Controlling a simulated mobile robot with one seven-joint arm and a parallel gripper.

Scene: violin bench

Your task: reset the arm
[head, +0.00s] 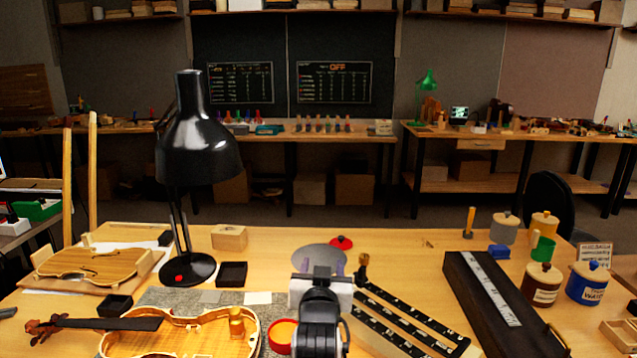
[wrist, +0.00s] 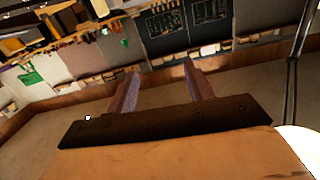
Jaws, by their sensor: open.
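My gripper (head: 322,267) is at the lower middle of the head view, over the workbench (head: 400,262), seen from behind with my arm hiding most of it. Its two fingers show in the wrist view (wrist: 161,82), spread apart with nothing between them. The gripper faces away across the room. In the head view the finger tips stand in front of a grey round disc (head: 318,255); I cannot tell the height between them.
A black desk lamp (head: 198,150) stands left of my gripper. A violin body (head: 190,335) lies at front left. Right of my arm are dark slotted strips (head: 410,320), a long dark block (head: 500,310) and several jars (head: 541,284). A red lid (head: 341,242) lies just beyond the gripper.

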